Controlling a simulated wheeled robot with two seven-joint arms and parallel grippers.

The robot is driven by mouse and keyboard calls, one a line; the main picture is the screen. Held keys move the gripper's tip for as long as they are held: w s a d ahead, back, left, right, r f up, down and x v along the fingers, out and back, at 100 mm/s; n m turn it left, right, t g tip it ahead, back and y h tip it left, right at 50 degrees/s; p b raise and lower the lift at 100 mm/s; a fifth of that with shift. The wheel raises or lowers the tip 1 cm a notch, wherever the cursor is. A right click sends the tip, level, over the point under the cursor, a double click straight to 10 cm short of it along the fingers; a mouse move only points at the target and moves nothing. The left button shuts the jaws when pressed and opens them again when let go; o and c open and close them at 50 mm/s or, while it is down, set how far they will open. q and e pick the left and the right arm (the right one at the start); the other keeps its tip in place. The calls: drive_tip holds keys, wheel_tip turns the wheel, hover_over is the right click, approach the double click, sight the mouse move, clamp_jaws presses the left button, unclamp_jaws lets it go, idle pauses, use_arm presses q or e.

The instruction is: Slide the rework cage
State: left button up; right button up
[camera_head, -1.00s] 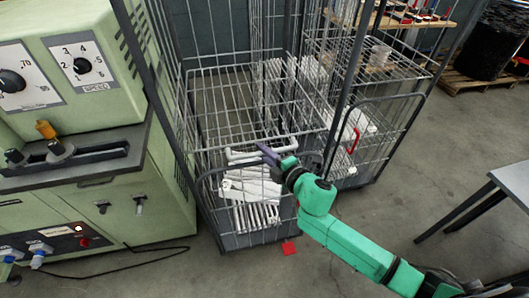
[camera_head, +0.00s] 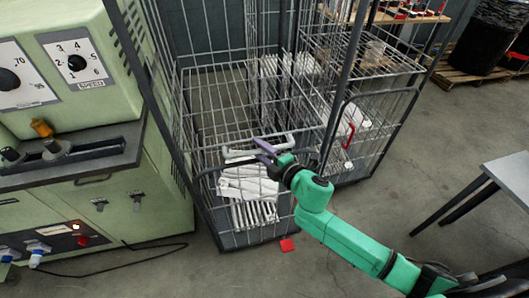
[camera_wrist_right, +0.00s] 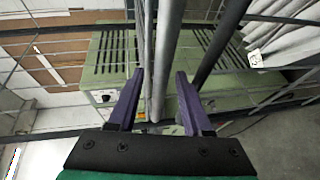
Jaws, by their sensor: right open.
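A grey wire cage (camera_head: 215,190) stands in the middle of the head view, with white pleated boxes low inside its front. A pale tubular handle (camera_head: 238,154) crosses its front. My right gripper (camera_head: 275,146), with purple fingers on a green arm, is at the right part of this handle. In the right wrist view the gripper (camera_wrist_right: 160,88) is open, and a grey bar (camera_wrist_right: 165,45) runs between its fingers. I cannot tell whether either finger touches it. Which cage is the rework cage is not marked legibly. My left gripper is not in view.
A green machine (camera_head: 75,60) stands close on the left. A grey table (camera_head: 505,170) is at right; floor between is clear.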

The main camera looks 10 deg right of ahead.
drive_tip(key=b+v, duration=0.3)
drive_tip(key=v, duration=1.1)
drive_tip(key=shift+s, duration=0.25)
drive_tip(key=shift+d+f, duration=0.1)
drive_tip(key=shift+f, duration=0.05)
